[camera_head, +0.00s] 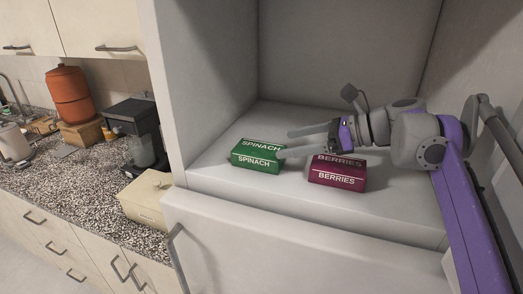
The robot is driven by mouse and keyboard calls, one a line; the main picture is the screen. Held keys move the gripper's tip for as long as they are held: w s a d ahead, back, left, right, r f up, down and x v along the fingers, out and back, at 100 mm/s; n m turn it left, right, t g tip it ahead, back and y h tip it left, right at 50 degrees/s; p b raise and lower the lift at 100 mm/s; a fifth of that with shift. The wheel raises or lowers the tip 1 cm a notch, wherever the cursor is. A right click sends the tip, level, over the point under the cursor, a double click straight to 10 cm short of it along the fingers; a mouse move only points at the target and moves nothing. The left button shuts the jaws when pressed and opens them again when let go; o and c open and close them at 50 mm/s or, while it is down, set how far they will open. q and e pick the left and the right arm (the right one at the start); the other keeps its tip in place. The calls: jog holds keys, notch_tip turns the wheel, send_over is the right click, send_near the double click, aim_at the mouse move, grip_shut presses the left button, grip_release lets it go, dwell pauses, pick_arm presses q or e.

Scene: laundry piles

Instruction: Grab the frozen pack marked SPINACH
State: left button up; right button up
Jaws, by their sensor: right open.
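The green pack marked SPINACH (256,162) sits on a pale ledge inside an open white compartment. My right gripper (284,144) reaches in from the right with its two fingers apart and pointing left at the pack. The nearer fingertip is at the pack's right end; I cannot tell whether it touches. The farther fingertip is behind and to the right of the pack. My left gripper is not in view.
A dark red pack marked BERRIES (337,178) lies right of the spinach, just below my right gripper. White compartment walls stand left and behind. A white drawer or door front (290,240) is below. A speckled counter (70,200) with a coffee machine (137,132) is left.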

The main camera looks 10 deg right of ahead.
aim_at(259, 148)
jog(key=x, duration=0.2)
jog(key=shift+a, duration=0.5)
jog(key=shift+x, duration=3.05)
jog(key=shift+w+d, duration=0.1)
jog(key=shift+w, duration=0.05)
jog(key=c, duration=1.4)
